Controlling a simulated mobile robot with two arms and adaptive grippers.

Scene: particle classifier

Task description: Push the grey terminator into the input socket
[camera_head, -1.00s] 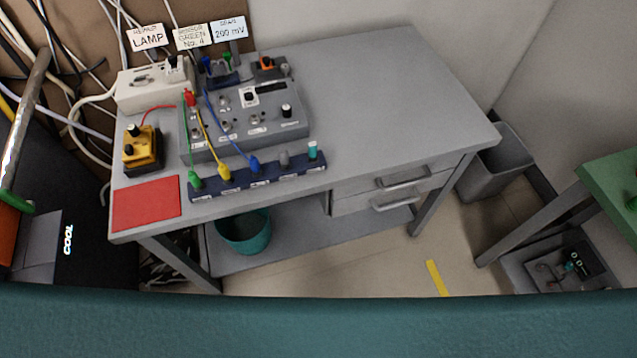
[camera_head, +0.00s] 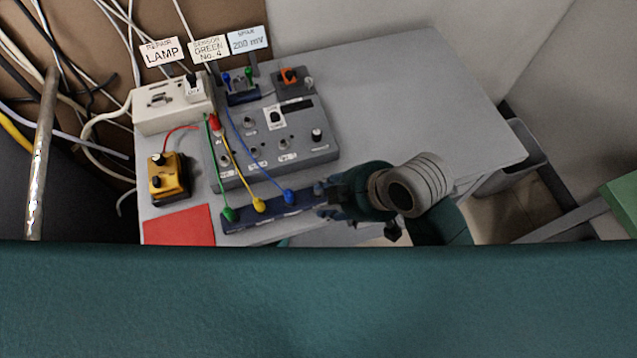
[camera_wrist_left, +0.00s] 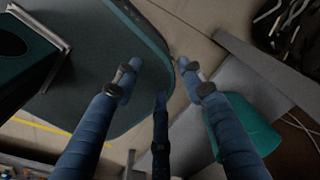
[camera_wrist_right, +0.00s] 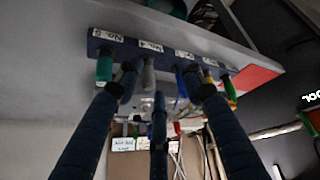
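The grey terminator (camera_wrist_right: 149,76) stands in the dark blue rack (camera_wrist_right: 100,40) between the teal plug (camera_wrist_right: 104,66) and the blue plug (camera_wrist_right: 182,82) in the right wrist view. My right gripper (camera_wrist_right: 162,80) is open, its fingers spread before the grey and blue plugs; contact cannot be told. In the head view my right gripper (camera_head: 328,196) hides the rack's right end, the grey terminator and the teal plug. The grey control box (camera_head: 290,135) stands behind the rack; its input socket cannot be singled out. My left gripper (camera_wrist_left: 158,72) is open and empty, off the table.
Green (camera_head: 230,214), yellow (camera_head: 259,205) and blue leads run from the rack across the box. A yellow box (camera_head: 168,180) and red mat (camera_head: 180,226) lie left. A white lamp unit (camera_head: 170,105) stands behind. The table's right side (camera_head: 430,90) is clear.

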